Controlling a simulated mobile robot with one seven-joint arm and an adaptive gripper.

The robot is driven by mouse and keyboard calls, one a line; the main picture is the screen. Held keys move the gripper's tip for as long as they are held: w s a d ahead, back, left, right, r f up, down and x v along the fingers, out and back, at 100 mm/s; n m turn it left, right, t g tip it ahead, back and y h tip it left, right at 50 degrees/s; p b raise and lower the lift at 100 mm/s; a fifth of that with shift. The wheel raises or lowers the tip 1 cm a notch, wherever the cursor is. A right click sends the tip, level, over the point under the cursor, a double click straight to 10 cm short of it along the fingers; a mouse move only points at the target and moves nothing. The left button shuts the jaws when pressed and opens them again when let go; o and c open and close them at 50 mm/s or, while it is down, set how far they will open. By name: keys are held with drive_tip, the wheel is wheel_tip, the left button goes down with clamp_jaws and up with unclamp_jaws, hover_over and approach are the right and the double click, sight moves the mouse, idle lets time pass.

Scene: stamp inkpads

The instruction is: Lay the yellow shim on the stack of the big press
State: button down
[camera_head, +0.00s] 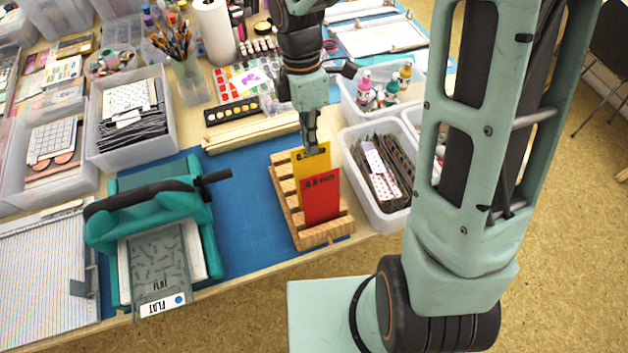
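The yellow shim (320,163) stands upright in a slot of the wooden rack (320,234), behind a red shim (322,200). My gripper (310,149) is over the yellow shim, its fingertips overlapping the shim's top edge. I cannot tell whether the fingers are closed on it. The big press (200,208) is teal with a dark handle and stands to the left on the blue mat. Its stack (160,268) shows at the front: a grey translucent patterned plate over a pale board, with a tab reading "FLAT". The stack's back part is hidden under the press.
The blue mat (245,205) is bare between press and rack. A clear bin of cards (372,212) stands close right of the rack. Wooden strips (250,134) lie behind. A bin (162,140) is behind the press, and a paper trimmer (45,270) lies left of it.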

drive_tip(key=shift+w+a+r+p, duration=0.1)
drive_tip(key=shift+w+r+p, duration=0.15)
drive_tip(key=shift+r+p, duration=0.9)
drive_tip(key=shift+w+a+r+p, duration=0.1)
drive_tip(key=shift+w+r+p, duration=0.1)
drive_tip(key=shift+r+p, duration=0.85)
drive_tip(key=shift+r+b, duration=0.25)
drive_tip(key=shift+b, duration=0.05)
